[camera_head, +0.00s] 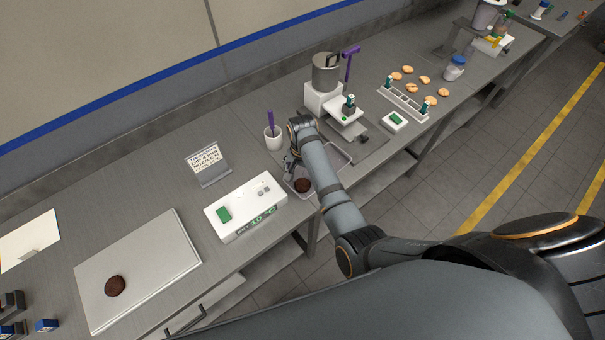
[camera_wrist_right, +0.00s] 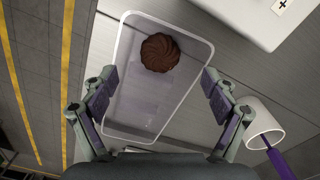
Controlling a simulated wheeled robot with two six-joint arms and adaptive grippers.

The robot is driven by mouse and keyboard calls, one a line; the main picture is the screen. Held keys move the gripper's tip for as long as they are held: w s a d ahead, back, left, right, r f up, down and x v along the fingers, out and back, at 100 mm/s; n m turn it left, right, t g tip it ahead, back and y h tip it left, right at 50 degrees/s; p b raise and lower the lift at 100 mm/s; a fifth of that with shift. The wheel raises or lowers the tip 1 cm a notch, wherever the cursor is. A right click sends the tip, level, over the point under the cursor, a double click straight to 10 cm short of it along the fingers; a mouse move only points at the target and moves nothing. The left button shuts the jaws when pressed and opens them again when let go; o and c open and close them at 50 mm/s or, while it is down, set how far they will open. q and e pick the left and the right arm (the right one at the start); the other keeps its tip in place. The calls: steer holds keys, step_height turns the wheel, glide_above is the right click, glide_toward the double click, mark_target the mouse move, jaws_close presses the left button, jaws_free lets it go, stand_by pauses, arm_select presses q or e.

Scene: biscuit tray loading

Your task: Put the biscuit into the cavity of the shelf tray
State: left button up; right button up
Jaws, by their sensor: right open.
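A dark brown ridged biscuit (camera_wrist_right: 160,52) lies in a clear shallow tray (camera_wrist_right: 197,95), near one end of it, in the right wrist view. In the head view the same biscuit (camera_head: 303,185) and part of the tray (camera_head: 334,152) show beside my right gripper (camera_head: 291,163). My right gripper (camera_wrist_right: 160,95) is open and empty, its fingers apart on either side of the tray, above it. A second dark biscuit (camera_head: 115,286) lies on a pale flat board (camera_head: 150,257) at the left. My arm hides part of the tray in the head view. My left gripper is not in view.
A white scale (camera_head: 240,222) with a green display stands beside the tray. A white cup (camera_head: 273,143) with a purple-handled tool stands close behind my right gripper; it also shows in the wrist view (camera_wrist_right: 262,118). A sign (camera_head: 208,164) and a mixer-like device (camera_head: 325,80) stand farther back.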

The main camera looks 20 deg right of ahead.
step_height(320, 180, up, 8)
steer(key=shift+a, duration=0.15)
stand_by(0.4)
steer(key=shift+r, duration=0.1)
